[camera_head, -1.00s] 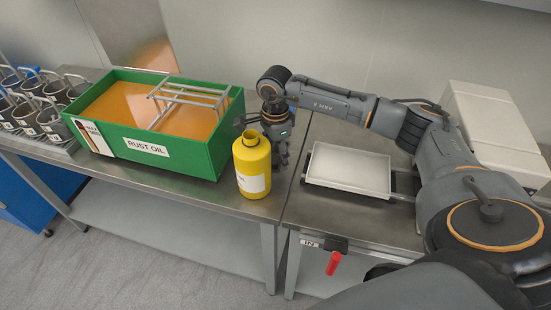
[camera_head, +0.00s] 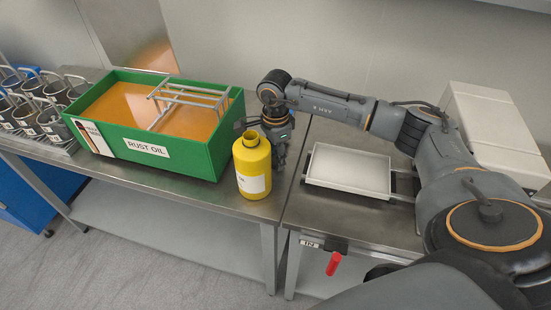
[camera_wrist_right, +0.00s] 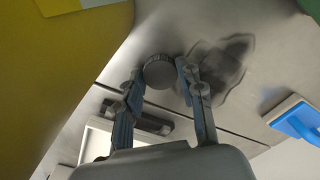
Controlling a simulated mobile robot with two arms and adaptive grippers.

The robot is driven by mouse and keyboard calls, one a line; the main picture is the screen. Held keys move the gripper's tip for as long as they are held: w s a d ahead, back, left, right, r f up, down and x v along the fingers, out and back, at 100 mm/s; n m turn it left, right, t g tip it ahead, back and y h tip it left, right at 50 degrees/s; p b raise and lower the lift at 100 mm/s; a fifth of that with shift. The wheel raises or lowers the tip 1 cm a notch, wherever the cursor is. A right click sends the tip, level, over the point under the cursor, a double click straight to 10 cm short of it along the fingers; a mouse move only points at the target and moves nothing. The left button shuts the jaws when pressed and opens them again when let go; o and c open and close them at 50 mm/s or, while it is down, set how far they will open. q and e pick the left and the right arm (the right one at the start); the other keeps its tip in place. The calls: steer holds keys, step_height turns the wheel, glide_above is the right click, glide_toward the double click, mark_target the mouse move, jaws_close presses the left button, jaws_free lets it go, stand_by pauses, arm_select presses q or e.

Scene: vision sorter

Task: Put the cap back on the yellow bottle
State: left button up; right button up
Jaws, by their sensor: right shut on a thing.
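The yellow bottle (camera_head: 252,170) stands upright on the metal table with its neck open at the top and a white label on its side. It fills the left of the right wrist view (camera_wrist_right: 45,85). My right gripper (camera_head: 279,158) is just right of the bottle, pointing down near the table top and partly hidden behind the bottle. In the wrist view, its fingers (camera_wrist_right: 160,78) are shut on a round grey cap (camera_wrist_right: 158,72). The cap is apart from the bottle's neck. My left gripper is not in view.
A green bin (camera_head: 195,160) marked "RUST OIL", with orange liquid and a metal rack (camera_head: 190,97), is left of the bottle. Several metal cups (camera_head: 30,110) stand at far left. A white tray (camera_head: 347,172) lies to the right. A blue object (camera_wrist_right: 300,122) shows in the wrist view.

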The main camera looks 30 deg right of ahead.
step_height(320, 180, up, 10)
steer(key=b, duration=0.1)
steer(key=shift+r, duration=0.1)
stand_by(0.4)
